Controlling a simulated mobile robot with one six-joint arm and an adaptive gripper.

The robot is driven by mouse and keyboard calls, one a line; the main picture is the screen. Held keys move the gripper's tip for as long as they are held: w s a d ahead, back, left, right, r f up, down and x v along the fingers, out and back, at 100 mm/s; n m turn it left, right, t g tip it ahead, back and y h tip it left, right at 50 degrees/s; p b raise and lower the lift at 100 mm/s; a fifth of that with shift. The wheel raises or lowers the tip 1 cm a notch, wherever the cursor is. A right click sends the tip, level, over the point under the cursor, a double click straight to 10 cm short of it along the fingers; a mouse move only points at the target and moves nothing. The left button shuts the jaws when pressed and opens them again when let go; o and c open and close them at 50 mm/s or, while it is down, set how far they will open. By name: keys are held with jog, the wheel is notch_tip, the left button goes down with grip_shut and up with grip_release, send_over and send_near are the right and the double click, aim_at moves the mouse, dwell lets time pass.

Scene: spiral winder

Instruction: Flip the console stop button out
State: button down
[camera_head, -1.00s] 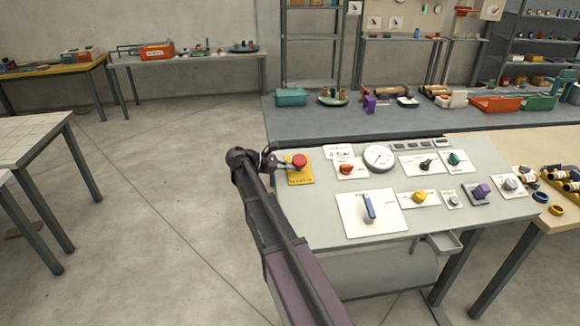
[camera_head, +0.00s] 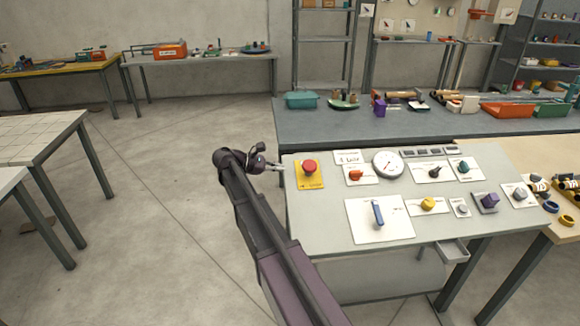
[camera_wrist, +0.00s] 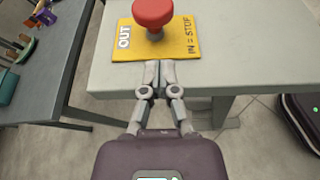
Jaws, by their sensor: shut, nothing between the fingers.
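The red mushroom stop button (camera_head: 309,167) sits on a yellow plate (camera_head: 311,183) at the left end of the grey console (camera_head: 330,222). In the wrist view the button (camera_wrist: 153,13) stands on the plate (camera_wrist: 181,47), which reads "OUT" and "IN = STOP". A short stem shows under the button's cap. My gripper (camera_head: 284,168) is at the console's left edge, left of the button and apart from it. In the wrist view my gripper's fingertips (camera_wrist: 159,66) are together and empty, at the near edge of the yellow plate.
Right of the button are an orange-red knob (camera_head: 355,175), a round gauge (camera_head: 388,164), a blue lever (camera_head: 378,213) and a yellow knob (camera_head: 428,204). A dark bench (camera_head: 420,124) with several items stands behind the console. The floor left of the console is clear.

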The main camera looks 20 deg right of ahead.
jog(key=shift+v, duration=1.05)
jog(key=shift+f, duration=0.15)
jog(key=s+a+f+m+y, duration=0.4)
jog(key=s, duration=0.4)
jog(key=s+a+f+m+t+y, duration=0.1)
jog(key=s+a+f+m+y, duration=0.3)
jog(key=s, duration=0.4)
jog(key=s+a+f+m+t+y, duration=0.1)
jog(key=s+a+f+m+y, duration=0.3)
jog(key=s+y, duration=0.2)
jog(key=s, duration=0.2)
jog(key=shift+s+f, duration=0.2)
jog(key=shift+s, duration=0.2)
